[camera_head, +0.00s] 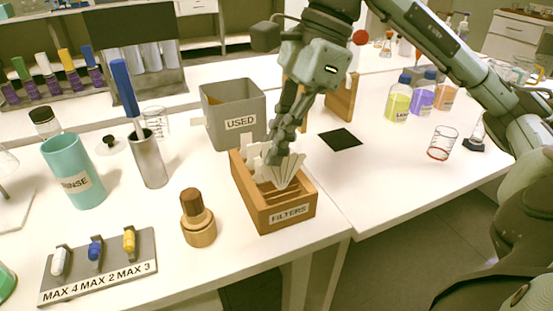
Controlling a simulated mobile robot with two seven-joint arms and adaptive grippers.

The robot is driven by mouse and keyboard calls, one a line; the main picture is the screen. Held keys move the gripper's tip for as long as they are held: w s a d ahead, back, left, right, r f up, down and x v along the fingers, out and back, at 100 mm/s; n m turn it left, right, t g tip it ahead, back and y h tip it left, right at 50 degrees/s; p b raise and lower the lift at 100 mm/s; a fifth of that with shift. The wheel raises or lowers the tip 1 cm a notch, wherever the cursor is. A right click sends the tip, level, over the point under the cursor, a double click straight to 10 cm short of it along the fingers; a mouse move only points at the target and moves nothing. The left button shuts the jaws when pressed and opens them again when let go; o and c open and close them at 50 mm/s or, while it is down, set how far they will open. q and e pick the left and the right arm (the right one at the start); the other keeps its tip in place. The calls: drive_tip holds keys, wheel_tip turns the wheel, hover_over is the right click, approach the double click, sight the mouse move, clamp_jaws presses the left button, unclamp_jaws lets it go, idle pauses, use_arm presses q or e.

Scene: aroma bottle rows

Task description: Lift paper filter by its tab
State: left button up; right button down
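A white fluted paper filter (284,172) is in the wooden box labelled FILTERS (289,217), at the middle of the table. My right gripper (279,153) points down into the box from above. Its fingers are at the top edge of the filter and overlap it. The fingers look close together, but the filter's tab is hidden behind them, so I cannot tell whether they hold it. More white filter paper (252,155) shows to the left of the fingers. My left gripper is not in view.
A grey bin labelled USED (222,128) stands just behind the box. A brown-topped wooden piece (197,222) stands left of it. A black mat (340,139) lies right. Bottles labelled Lemon (397,101) and others stand farther right. The table edge is close in front of the box.

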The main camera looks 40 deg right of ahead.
wheel_tip(320, 180, up, 5)
drive_tip(key=shift+f+p, duration=0.15)
drive_tip(key=shift+p, duration=0.25)
drive_tip(key=shift+r+p, duration=0.35)
drive_tip(key=shift+r, duration=1.15)
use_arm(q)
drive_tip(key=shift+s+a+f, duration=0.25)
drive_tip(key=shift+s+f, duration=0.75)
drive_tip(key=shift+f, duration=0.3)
use_arm(e)
wheel_tip(320, 180, up, 7)
drive_tip(key=s+a, duration=0.3)
drive_tip(key=s, duration=1.1)
drive_tip(key=shift+s+a, duration=0.25)
drive_tip(key=shift+s, duration=0.1)
